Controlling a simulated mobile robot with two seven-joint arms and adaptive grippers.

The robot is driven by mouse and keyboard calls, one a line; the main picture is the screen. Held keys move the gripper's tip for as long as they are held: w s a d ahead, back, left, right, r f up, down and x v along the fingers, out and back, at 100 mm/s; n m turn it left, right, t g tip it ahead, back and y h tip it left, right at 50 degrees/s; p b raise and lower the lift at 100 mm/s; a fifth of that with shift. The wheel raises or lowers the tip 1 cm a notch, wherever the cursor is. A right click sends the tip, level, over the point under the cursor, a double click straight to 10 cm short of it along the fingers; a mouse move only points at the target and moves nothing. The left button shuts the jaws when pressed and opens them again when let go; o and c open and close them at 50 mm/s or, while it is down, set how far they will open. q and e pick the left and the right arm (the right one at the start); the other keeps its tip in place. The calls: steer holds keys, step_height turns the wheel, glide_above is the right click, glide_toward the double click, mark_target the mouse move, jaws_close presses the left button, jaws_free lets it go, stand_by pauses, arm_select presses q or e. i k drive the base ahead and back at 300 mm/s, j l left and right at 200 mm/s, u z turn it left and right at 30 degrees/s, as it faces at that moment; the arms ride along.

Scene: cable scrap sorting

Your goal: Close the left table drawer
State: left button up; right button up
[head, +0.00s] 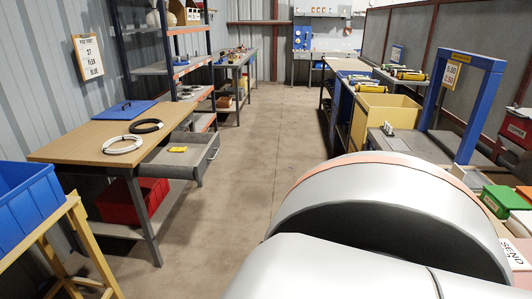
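A wooden-topped table (85,149) stands at the left. Its grey drawer (204,163) is pulled out on the right side of the table, over the aisle. A small yellow item (177,150) lies inside the drawer. A white cable coil (122,145), a black cable coil (146,127) and a blue flat piece (128,110) lie on the tabletop. A large white and orange arm link of mine fills the lower right. Neither gripper shows in the head view.
A blue bin (25,195) on a yellow stand is at the near left. A red bin (135,199) sits under the table. Shelves stand behind it. The aisle floor (262,130) is clear. A blue frame (485,105) and yellow bin (385,112) are at the right.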

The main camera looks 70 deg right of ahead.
mark_target(203, 148)
steer(key=z, duration=1.55)
steer(key=i+z, duration=0.1)
steer(key=i+l+u, duration=0.1)
steer(key=i+l, duration=0.2)
steer(key=i, duration=0.25)
steer(key=i+l+u, duration=0.1)
steer(key=i+l, duration=0.25)
steer(key=i, duration=0.2)
